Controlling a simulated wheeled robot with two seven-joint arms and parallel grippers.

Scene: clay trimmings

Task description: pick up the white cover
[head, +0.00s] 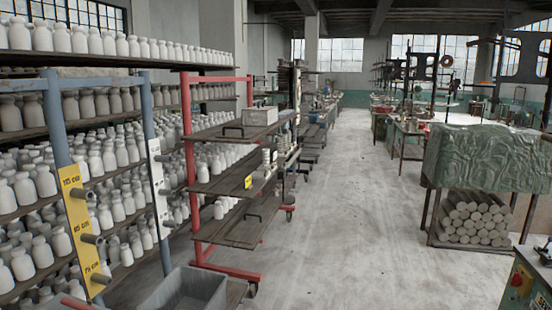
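I cannot clearly make out a white cover in the head view. A crumpled grey-green sheet (480,158) is draped over a block on a stand at the right. A narrow white plate (158,188) is fixed upright on a blue post at the left. A pale box (260,115) sits on the top shelf of a red-framed cart. Neither of my grippers is in view.
Shelves of white bottles (95,160) fill the left. The red cart (238,175) stands beside them, with a grey bin (185,290) in front. Clay rolls (468,217) lie under the draped block. A green machine (525,280) is at bottom right. The aisle floor (350,220) is clear.

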